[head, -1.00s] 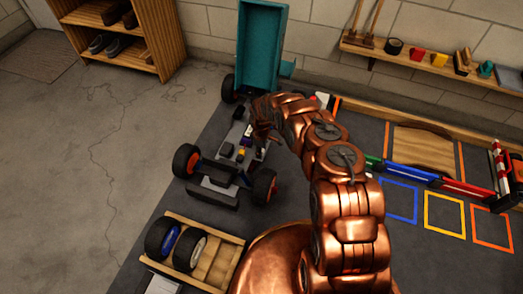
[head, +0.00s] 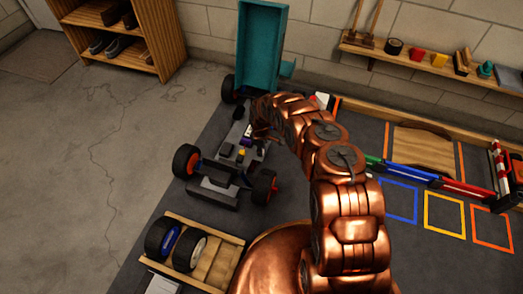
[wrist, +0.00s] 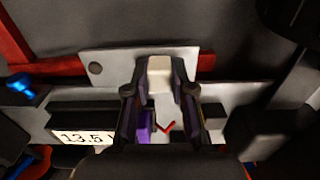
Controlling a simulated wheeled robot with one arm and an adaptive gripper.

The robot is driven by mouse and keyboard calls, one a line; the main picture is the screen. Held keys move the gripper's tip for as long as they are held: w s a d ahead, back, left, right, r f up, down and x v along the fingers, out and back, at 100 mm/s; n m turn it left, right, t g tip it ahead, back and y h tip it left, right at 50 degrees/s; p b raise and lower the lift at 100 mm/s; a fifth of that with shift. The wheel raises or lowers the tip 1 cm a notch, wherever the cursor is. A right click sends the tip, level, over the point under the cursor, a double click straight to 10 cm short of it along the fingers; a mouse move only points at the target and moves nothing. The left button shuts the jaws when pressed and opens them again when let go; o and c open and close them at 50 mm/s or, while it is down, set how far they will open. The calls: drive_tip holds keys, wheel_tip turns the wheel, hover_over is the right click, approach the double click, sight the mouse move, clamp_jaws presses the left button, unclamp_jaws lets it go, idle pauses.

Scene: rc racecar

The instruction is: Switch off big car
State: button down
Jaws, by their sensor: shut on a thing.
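The big car (head: 215,190) stands on the dark mat with its chassis bare and its teal body shell (head: 262,45) tilted up at the rear. In the wrist view a pale switch block (wrist: 160,69) sits on a light grey plate (wrist: 100,66) of the chassis. My gripper (wrist: 160,88) is shut on this block, with one dark finger on each side. In the head view my gripper (head: 262,128) reaches down into the chassis, and my arm hides part of it. A red tick-like mark (wrist: 166,127) shows between the fingers, beside a purple part (wrist: 145,124).
A "13.5" label (wrist: 85,137) and a blue knob (wrist: 21,84) lie left of the fingers. The raised shell stands close behind my gripper. A wooden tray with wheels (head: 222,265) lies in front, and coloured barriers (head: 420,177) stand right.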

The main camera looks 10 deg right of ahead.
drive_tip(key=shift+w+d+b, duration=0.2)
drive_tip(key=shift+w+d, duration=0.2)
drive_tip(key=shift+w, duration=0.25)
drive_tip(key=shift+w+d+b, duration=0.2)
drive_tip(key=shift+w+d, duration=0.2)
drive_tip(key=shift+w, duration=0.25)
drive_tip(key=c, duration=1)
unclamp_jaws()
drive_tip(key=shift+o, duration=0.2)
wheel_tip(320, 180, up, 12)
